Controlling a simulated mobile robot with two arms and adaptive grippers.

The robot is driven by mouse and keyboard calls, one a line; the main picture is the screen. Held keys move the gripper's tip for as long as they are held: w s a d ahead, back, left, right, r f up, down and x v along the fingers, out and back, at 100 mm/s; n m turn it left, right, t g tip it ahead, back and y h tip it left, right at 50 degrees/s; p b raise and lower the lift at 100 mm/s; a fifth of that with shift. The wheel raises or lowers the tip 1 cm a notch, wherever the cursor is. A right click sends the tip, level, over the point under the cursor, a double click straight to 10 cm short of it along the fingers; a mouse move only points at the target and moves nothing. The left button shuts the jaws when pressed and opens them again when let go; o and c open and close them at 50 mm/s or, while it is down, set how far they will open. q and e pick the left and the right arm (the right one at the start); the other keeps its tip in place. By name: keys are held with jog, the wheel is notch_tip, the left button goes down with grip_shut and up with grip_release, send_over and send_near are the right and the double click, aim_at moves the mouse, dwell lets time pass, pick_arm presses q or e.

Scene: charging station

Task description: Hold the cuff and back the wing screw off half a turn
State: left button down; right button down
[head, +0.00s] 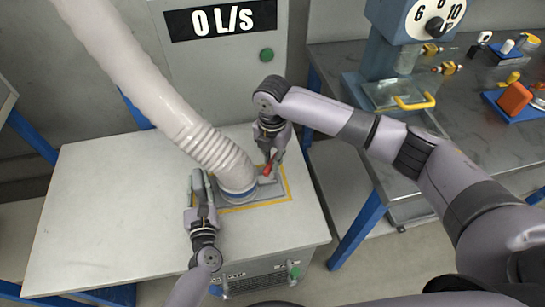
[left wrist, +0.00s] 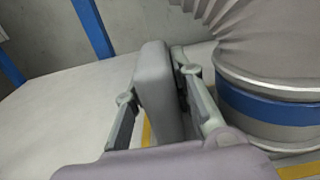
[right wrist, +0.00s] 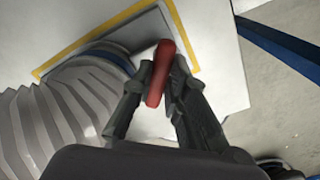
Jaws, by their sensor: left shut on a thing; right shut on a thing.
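The cuff with a blue band (head: 238,193) is at the lower end of the ribbed hose (head: 215,148), on the bench. In the left wrist view the blue band (left wrist: 268,108) stands right of my left gripper. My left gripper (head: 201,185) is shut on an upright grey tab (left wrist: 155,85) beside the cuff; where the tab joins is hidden. The red wing screw (head: 268,168) is on the cuff's right side. My right gripper (head: 271,153) is shut on it from above. In the right wrist view the wing screw (right wrist: 159,75) sits between both fingers.
A yellow square line (head: 290,185) surrounds the cuff's place on the white bench (head: 110,200). The bench's left side is clear. A display (head: 222,19) behind reads 0 L/s. A metal table (head: 465,125) at right carries a dial device (head: 425,22) and small parts.

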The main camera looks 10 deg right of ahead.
jog(key=c, duration=1.6)
grip_release()
jog(key=shift+o, duration=0.2)
notch_tip(320, 180, up, 12)
pick_arm(q)
jog(key=c, duration=1.3)
grip_release()
